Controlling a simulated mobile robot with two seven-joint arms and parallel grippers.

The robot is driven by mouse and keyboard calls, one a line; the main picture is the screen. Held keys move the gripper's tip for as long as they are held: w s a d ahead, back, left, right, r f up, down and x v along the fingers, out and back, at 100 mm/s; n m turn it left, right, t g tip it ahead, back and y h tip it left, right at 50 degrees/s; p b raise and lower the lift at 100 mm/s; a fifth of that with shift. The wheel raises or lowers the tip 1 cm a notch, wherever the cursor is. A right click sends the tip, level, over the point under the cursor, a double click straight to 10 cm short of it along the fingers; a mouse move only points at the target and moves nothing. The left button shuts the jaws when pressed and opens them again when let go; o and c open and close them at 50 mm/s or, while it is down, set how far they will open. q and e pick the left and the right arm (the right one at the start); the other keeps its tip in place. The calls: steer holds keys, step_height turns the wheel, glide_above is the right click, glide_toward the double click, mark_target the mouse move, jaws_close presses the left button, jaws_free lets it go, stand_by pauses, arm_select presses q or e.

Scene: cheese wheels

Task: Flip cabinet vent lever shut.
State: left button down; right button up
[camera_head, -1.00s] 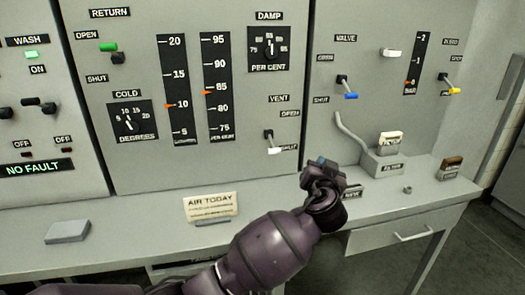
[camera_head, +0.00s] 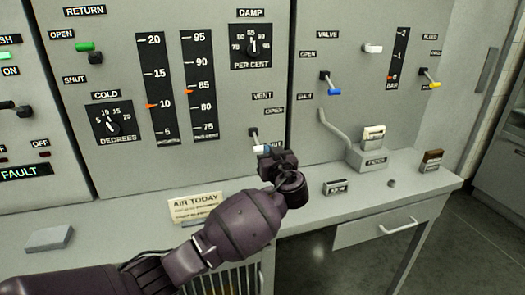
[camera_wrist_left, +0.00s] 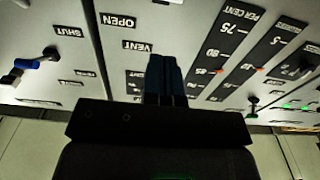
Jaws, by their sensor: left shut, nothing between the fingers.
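The vent lever (camera_head: 254,136) is on the grey cabinet front under the VENT label (camera_head: 262,96). Its stalk hangs down from the pivot, with the white tip low beside the partly covered SHUT label. My left gripper (camera_head: 266,150) is shut and empty, right at the lever's white tip in the head view; whether they touch I cannot tell. In the left wrist view, the shut fingers (camera_wrist_left: 163,75) point at the panel near the VENT label (camera_wrist_left: 137,46), and the lever cannot be made out. My right gripper is out of view.
A valve lever with a blue tip (camera_head: 333,92) is to the right. A bent pipe and filter box (camera_head: 368,158) stand on the ledge there. An AIR TODAY card (camera_head: 195,206) stands below left. The ledge near the grey block (camera_head: 49,239) is mostly clear.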

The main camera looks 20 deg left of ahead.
arm_select(q)
glide_toward(257, 141)
steer(key=w+a+r, duration=0.1)
steer(key=w, duration=0.1)
steer(key=shift+w+a+f, duration=0.45)
steer(key=shift+w+a, duration=0.1)
steer(key=shift+w, duration=0.1)
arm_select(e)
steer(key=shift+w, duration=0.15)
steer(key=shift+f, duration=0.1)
